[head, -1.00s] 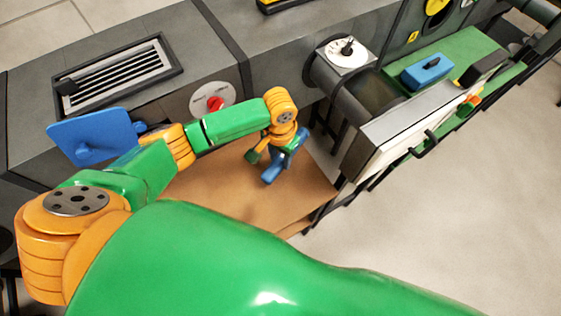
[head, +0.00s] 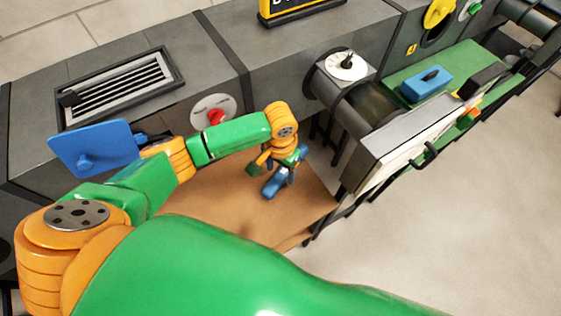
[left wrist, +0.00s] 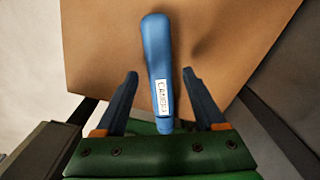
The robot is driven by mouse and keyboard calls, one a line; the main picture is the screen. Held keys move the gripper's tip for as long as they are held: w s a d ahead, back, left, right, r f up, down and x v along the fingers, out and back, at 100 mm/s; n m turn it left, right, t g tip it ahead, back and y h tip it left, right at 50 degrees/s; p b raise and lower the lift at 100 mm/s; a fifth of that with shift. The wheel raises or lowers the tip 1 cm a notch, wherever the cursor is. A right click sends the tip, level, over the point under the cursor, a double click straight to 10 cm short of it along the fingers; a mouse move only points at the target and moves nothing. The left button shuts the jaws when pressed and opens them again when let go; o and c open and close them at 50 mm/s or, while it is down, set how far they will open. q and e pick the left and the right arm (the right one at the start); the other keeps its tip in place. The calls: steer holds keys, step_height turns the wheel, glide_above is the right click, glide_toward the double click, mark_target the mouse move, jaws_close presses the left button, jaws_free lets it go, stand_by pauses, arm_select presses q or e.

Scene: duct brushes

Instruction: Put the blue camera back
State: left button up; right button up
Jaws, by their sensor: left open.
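The blue camera (head: 274,187) lies on the brown board below my left gripper. In the left wrist view it is a long blue body (left wrist: 157,45) with a white label reading CAMERA. My left gripper (head: 279,162) is open, pointing down at the camera. In the left wrist view its two dark fingers (left wrist: 159,78) stand on either side of the camera's lower part, with a gap on each side. The far end of the camera reaches beyond the fingertips. My right gripper is not seen.
The brown board (head: 225,205) is otherwise clear. Behind it stands a grey duct with a vent grille (head: 120,85), a red knob (head: 215,117) and a round dark pipe (head: 335,85). A blue plate (head: 95,148) is at left. A green shelf at right holds a blue box (head: 427,82).

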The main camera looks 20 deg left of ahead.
mark_target(280, 175)
arm_select(q)
step_height(280, 175, up, 10)
steer(key=p, duration=0.1)
steer(key=shift+r, duration=0.2)
steer(key=shift+s, duration=0.1)
